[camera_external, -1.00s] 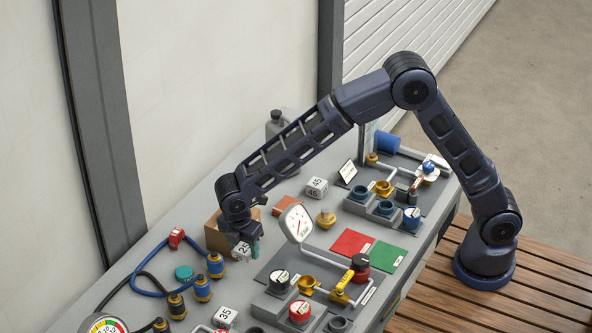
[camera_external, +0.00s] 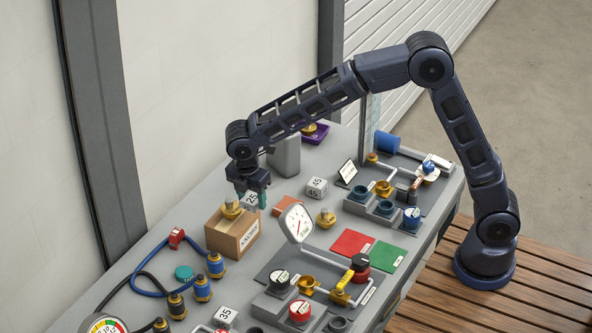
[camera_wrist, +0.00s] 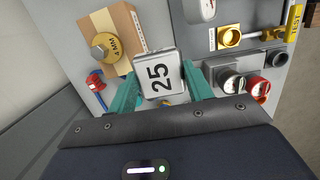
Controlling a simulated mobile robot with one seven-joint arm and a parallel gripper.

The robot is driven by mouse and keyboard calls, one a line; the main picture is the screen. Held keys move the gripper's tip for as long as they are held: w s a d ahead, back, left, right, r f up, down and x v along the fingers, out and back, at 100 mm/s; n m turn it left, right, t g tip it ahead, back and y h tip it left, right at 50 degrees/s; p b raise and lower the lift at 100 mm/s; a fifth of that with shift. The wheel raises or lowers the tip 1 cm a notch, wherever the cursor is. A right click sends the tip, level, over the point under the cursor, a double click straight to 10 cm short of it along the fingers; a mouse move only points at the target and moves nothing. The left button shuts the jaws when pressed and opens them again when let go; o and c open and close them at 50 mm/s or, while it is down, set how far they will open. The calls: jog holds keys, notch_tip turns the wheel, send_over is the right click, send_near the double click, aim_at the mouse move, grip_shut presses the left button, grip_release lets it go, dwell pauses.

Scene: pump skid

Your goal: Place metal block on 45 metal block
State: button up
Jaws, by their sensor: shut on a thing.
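My gripper (camera_external: 253,198) is shut on a metal block marked 25 (camera_external: 250,200), held in the air beside and above the cardboard box. In the wrist view the 25 block (camera_wrist: 159,74) sits between the two teal fingers, its number facing the camera. The metal block marked 45 (camera_external: 317,187) stands on the bench to the right of my gripper, with a clear gap between them. Another block marked 35 (camera_external: 225,317) lies at the front of the bench.
A cardboard box (camera_external: 246,240) with a brass plug (camera_external: 232,209) on top stands just below my gripper. A gauge (camera_external: 296,222) rises to the right. A brass fitting (camera_external: 326,218) and an orange-brown block (camera_external: 288,205) lie near the 45 block. A grey container (camera_external: 285,157) stands behind.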

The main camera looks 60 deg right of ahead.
jog(key=w+d+r, duration=0.2)
jog(key=w+d, duration=0.1)
jog(key=d, duration=1.3)
jog(key=r, duration=0.1)
send_over(317, 182)
jog(key=f, duration=1.9)
jog(key=shift+a+f, duration=0.25)
jog(key=shift+f, duration=0.1)
jog(key=o, duration=1)
jog(key=shift+o, duration=0.4)
